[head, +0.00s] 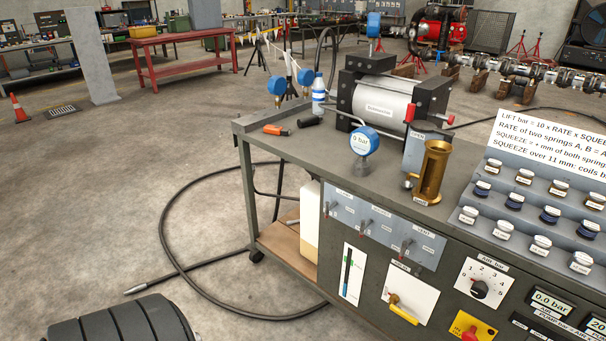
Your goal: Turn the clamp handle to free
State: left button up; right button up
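No label reading "clamp" is legible to me, so I cannot tell for sure which handle is the clamp handle. A red handle (410,111) stands upright on top of a grey block beside the brass cup (432,172) on the bench. A yellow handle (403,309) slants down to the right on a white plate on the bench's front panel. Several small levers (367,225) sit on the grey panel above it. Neither of my grippers is in view.
The bench (285,151) carries a gauge (364,140), a silver cylinder (381,104) in black end blocks, a bottle (318,95) and a rack of jars (543,214). A black hose (176,262) loops over the floor left of the bench. A dark ribbed object (125,326) fills the lower left.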

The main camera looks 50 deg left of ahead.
aim_at(328, 206)
jog(key=u, duration=1.4)
